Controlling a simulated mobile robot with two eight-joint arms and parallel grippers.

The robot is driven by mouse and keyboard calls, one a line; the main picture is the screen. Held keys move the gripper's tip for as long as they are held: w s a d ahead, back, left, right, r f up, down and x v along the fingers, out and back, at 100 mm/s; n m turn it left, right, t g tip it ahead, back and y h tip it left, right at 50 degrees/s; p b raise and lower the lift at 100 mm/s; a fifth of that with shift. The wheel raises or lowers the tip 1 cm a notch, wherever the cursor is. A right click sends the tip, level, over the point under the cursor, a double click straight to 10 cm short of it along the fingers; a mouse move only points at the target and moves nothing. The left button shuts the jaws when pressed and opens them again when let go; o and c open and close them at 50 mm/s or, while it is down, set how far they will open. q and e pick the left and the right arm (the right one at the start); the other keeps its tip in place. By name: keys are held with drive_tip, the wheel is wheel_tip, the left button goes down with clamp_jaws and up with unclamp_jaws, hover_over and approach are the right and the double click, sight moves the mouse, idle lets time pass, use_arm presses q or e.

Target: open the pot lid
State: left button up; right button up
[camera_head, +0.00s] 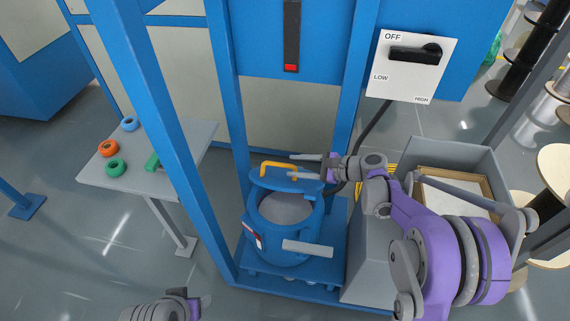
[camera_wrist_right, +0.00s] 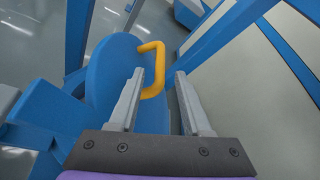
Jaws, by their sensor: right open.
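The blue pot (camera_head: 283,238) stands on a blue base between blue posts, and its grey inside shows from above. Its blue lid (camera_head: 288,187) is raised at the pot's back rim. The yellow handle (camera_head: 279,166) is on the lid's far side. In the right wrist view, the lid (camera_wrist_right: 112,82) is a round disc with the handle (camera_wrist_right: 160,62) near my fingertips. My right gripper (camera_head: 305,166) is open and empty beside the handle; its left finger overlaps the handle's lower part. Contact cannot be told. Part of my left arm shows at the bottom, with no fingers visible.
A grey side table (camera_head: 105,172) with coloured rings stands at left. A switch panel (camera_head: 412,67) reads OFF, LOW and HIGH. A grey bin (camera_head: 463,158) stands right of the pot. Blue posts (camera_head: 234,110) rise close around the pot.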

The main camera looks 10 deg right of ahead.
drive_tip(key=v, duration=0.5)
drive_tip(key=shift+s+d+r, duration=0.1)
drive_tip(key=shift+d, duration=0.05)
